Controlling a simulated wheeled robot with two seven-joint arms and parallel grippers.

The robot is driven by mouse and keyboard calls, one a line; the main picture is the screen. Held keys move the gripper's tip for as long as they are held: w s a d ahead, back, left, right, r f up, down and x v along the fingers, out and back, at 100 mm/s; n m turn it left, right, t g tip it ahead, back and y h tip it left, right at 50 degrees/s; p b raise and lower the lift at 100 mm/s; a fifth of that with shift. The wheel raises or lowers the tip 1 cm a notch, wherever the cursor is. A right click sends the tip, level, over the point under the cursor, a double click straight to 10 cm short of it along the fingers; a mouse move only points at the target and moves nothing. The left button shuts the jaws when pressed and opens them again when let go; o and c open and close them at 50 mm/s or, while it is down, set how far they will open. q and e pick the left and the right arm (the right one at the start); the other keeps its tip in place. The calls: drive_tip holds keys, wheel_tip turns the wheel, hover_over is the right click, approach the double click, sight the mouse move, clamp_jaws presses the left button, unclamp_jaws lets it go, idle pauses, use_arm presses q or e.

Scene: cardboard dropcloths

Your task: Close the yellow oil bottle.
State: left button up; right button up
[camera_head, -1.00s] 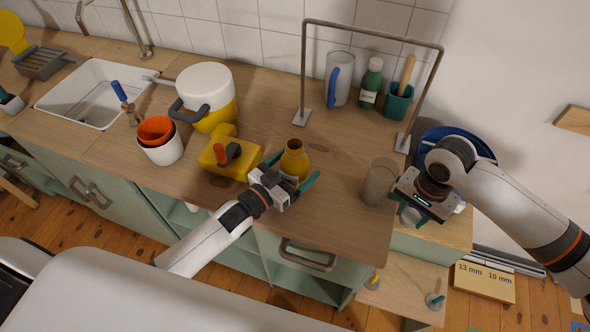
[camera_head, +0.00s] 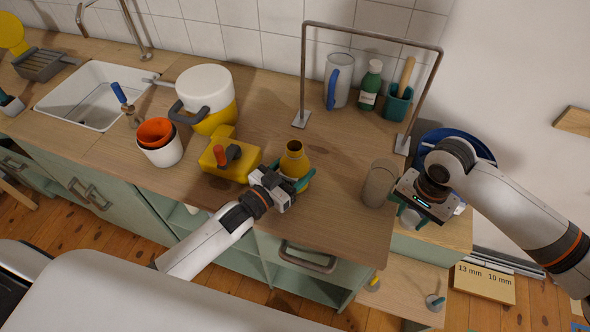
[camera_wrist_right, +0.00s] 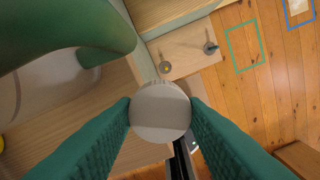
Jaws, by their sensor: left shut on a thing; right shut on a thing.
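The yellow oil bottle (camera_head: 294,160) stands upright on the wooden counter with its round mouth uncovered. My left gripper (camera_head: 288,182) is shut on the bottle's body from the front. My right gripper (camera_head: 410,215) is off the counter's right end, right of the bottle. It is shut on a round grey cap (camera_wrist_right: 160,112), seen face-on between the green fingers in the right wrist view; whether it is the bottle's cap cannot be told for sure.
A tall grey-brown tumbler (camera_head: 379,183) stands between the bottle and my right gripper. A metal frame (camera_head: 303,75) arches behind, near a jug (camera_head: 339,80) and a green bottle (camera_head: 370,85). A yellow box-like thing (camera_head: 230,160) lies left of the oil bottle.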

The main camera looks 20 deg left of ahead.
sight(295, 142)
use_arm(q)
drive_tip(key=shift+r, duration=0.1)
drive_tip(key=shift+r+b, duration=0.3)
drive_tip(key=shift+r, duration=4.55)
use_arm(e)
drive_tip(key=shift+f, duration=0.25)
use_arm(q)
drive_tip(key=o, duration=0.5)
drive_tip(key=shift+c, duration=0.2)
drive_tip(key=c, duration=0.7)
drive_tip(key=shift+s, duration=0.1)
drive_tip(key=shift+c, duration=0.2)
